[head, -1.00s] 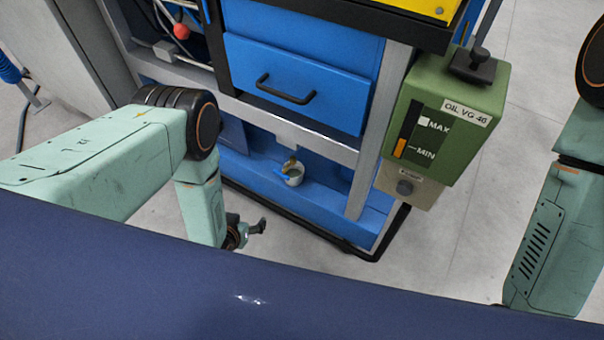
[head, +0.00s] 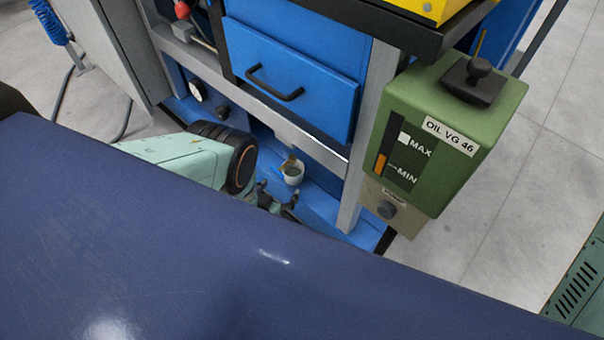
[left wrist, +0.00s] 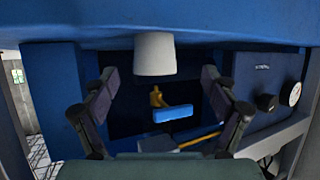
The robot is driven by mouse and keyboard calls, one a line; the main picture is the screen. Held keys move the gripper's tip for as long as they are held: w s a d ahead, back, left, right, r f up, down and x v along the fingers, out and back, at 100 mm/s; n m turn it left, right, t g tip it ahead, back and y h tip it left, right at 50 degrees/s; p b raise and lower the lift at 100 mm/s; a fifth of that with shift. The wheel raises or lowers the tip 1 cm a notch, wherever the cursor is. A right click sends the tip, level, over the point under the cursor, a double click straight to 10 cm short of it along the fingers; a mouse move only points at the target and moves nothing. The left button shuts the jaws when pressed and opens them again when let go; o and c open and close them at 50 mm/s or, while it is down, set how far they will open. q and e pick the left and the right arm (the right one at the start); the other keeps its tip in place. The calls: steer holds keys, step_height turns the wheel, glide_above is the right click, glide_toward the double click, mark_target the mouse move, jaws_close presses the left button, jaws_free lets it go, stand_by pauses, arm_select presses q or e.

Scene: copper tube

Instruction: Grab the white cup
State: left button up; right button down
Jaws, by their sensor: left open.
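The white cup (head: 294,176) stands on the blue bottom shelf of the machine in the head view, with a brownish item sticking out of it. In the left wrist view, the cup (left wrist: 155,56) appears upside down near the top, against the blue shelf. My left gripper (head: 277,203) is just in front of the cup in the head view. In the left wrist view, the two fingers of my left gripper (left wrist: 160,78) are apart, with the cup between their lines and apparently beyond the tips. Nothing is held. My right gripper is out of view.
A blue drawer (head: 290,80) with a black handle is above the shelf. A grey post (head: 368,140) and a green oil box (head: 437,135) stand to the right. In the left wrist view, a blue item (left wrist: 172,114) and a yellow item (left wrist: 156,97) show below the cup.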

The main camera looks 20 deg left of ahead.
mark_target(289, 179)
arm_select(q)
steer(key=shift+w+d, duration=0.1)
steer(key=shift+w, duration=0.2)
steer(key=shift+w+f+b, duration=0.1)
steer(key=shift+w+b, duration=0.2)
steer(key=shift+b, duration=0.05)
steer(key=shift+b+x, duration=0.65)
steer(key=shift+x, duration=0.55)
steer(key=b+x, duration=0.2)
steer(key=x, duration=0.1)
steer(key=shift+d, duration=0.2)
steer(key=shift+w+f+b, duration=0.15)
steer(key=shift+w+b, duration=0.25)
steer(key=shift+w, duration=0.35)
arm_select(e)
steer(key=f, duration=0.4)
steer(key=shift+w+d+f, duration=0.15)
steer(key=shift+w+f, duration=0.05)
arm_select(q)
steer(key=shift+c, duration=0.4)
steer(key=c, duration=1.3)
